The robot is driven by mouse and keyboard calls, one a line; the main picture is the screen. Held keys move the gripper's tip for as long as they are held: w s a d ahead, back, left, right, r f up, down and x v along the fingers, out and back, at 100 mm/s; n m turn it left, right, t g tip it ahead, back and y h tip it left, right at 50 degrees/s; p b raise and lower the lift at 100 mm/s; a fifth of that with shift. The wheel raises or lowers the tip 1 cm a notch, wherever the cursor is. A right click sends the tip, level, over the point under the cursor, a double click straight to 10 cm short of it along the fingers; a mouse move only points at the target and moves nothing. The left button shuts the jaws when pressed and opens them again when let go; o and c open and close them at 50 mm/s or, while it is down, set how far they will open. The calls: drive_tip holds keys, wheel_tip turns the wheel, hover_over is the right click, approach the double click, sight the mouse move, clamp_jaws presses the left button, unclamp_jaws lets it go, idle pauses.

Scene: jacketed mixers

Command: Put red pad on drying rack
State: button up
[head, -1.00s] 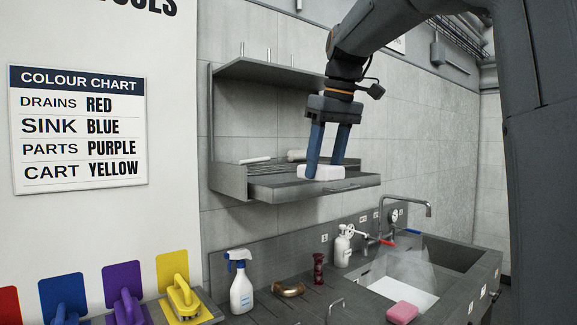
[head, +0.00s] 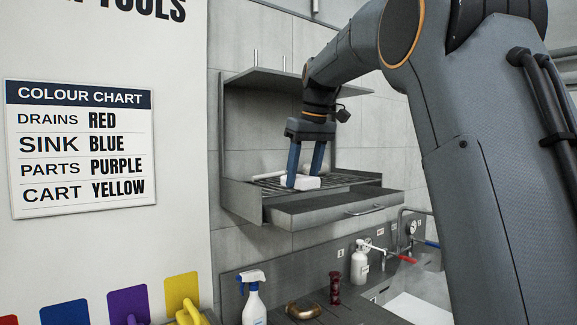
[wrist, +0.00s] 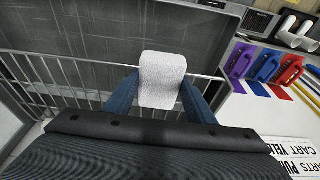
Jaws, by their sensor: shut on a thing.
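My gripper (head: 304,181) is shut on a white block-like pad (head: 301,183). It also shows between the two blue fingers in the wrist view (wrist: 163,75). The pad is at the left part of the wire drying rack (head: 345,181) on the wall shelf unit; I cannot tell whether it touches the wires. The rack's wires also show in the wrist view (wrist: 60,72). No loose red pad shows; the thing in my fingers looks white.
An upper shelf (head: 290,80) hangs over the rack. A drawer-like front with a handle (head: 365,209) juts out before it. Below are a spray bottle (head: 254,303), a white dispenser (head: 359,262) and a sink (head: 415,308). Coloured brushes, one red (wrist: 290,70), hang at right in the wrist view.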

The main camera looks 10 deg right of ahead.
drive_tip(key=w+a+p, duration=0.1)
drive_tip(key=w, duration=0.1)
drive_tip(key=w+p, duration=0.1)
drive_tip(key=w, duration=0.1)
drive_tip(key=w+a+p, duration=0.1)
drive_tip(key=w, duration=0.1)
drive_tip(key=shift+w+a+p, duration=0.2)
drive_tip(key=shift+a+p, duration=0.15)
drive_tip(key=shift+s, duration=0.1)
drive_tip(key=shift+f, duration=0.15)
drive_tip(key=shift+f, duration=0.1)
drive_tip(key=o, duration=1.4)
drive_tip(key=shift+b+v, duration=1)
drive_tip(key=shift+v, duration=2.9)
